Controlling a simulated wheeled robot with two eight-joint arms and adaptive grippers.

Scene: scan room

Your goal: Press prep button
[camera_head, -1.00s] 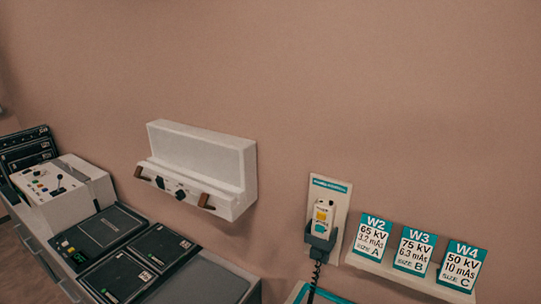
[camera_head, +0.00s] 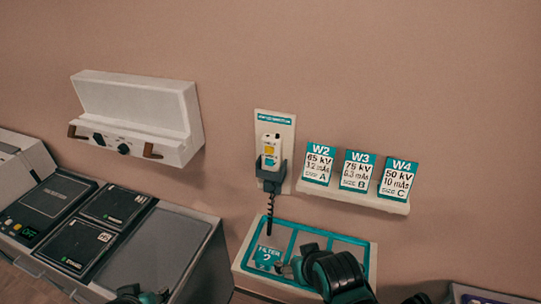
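A white hand switch (camera_head: 263,142) sits upright in a dark holder (camera_head: 271,180) on a pale wall plate (camera_head: 287,128). A small yellow button (camera_head: 268,150) shows on its front; the button labels are too small to read. A coiled black cord (camera_head: 270,212) hangs below it. My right gripper (camera_head: 284,268) is low over the teal-edged tray, below the hand switch and apart from it; its fingers are too small and dark to judge. My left gripper (camera_head: 142,295) shows only partly at the bottom edge, far from the switch.
Cards W2, W3 and W4 stand on a white ledge (camera_head: 383,204) right of the switch. A white wall unit (camera_head: 140,105) and a counter with dark panels (camera_head: 112,206) are left.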

